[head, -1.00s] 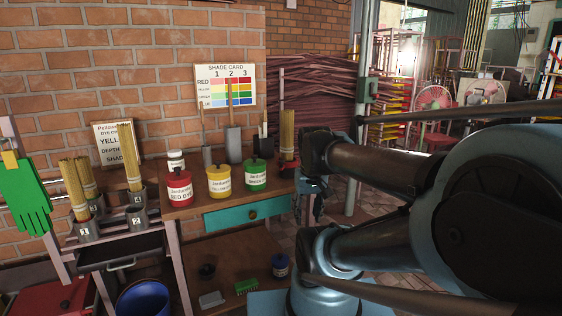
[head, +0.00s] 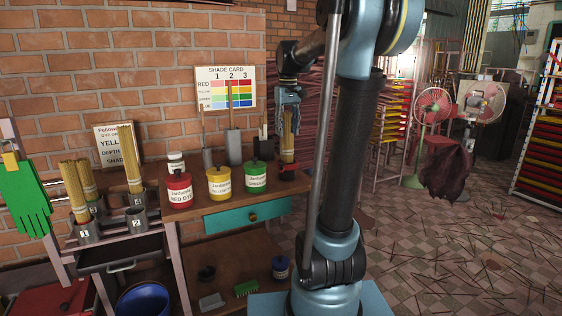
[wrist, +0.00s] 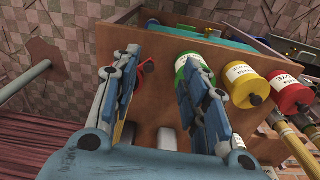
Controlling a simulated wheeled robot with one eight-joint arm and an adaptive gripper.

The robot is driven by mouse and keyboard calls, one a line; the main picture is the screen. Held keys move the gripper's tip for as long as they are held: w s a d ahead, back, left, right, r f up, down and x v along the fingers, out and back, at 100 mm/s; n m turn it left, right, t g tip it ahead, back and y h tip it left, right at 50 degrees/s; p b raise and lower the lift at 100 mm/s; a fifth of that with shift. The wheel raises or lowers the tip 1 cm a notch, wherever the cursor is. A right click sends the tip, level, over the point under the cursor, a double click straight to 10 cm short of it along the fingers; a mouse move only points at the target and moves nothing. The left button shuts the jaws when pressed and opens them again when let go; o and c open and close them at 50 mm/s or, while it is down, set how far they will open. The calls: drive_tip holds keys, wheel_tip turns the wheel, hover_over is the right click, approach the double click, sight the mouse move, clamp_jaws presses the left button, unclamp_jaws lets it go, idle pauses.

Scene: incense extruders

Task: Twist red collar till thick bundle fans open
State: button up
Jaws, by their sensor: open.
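A thick bundle of tan sticks (head: 288,135) stands upright at the right end of the wooden bench, with a red collar (head: 289,167) around its lower part. The bundle itself is hard to make out there. No contact between gripper and bundle is clear.
Red (head: 179,190), yellow (head: 219,183) and green (head: 256,176) dye jars stand left of the bundle. A shade card (head: 226,88) hangs on the brick wall behind. Other stick bundles stand in metal cups at the left.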

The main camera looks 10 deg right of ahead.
drive_tip(key=w+a+r, duration=0.1)
drive_tip(key=w+r, duration=0.1)
drive_tip(key=w, duration=0.6)
drive_tip(key=shift+n, duration=0.3)
wheel_tip(320, 180, down, 17)
drive_tip(key=shift+s+f, duration=0.1)
drive_tip(key=shift+s, duration=0.05)
clamp_jaws()
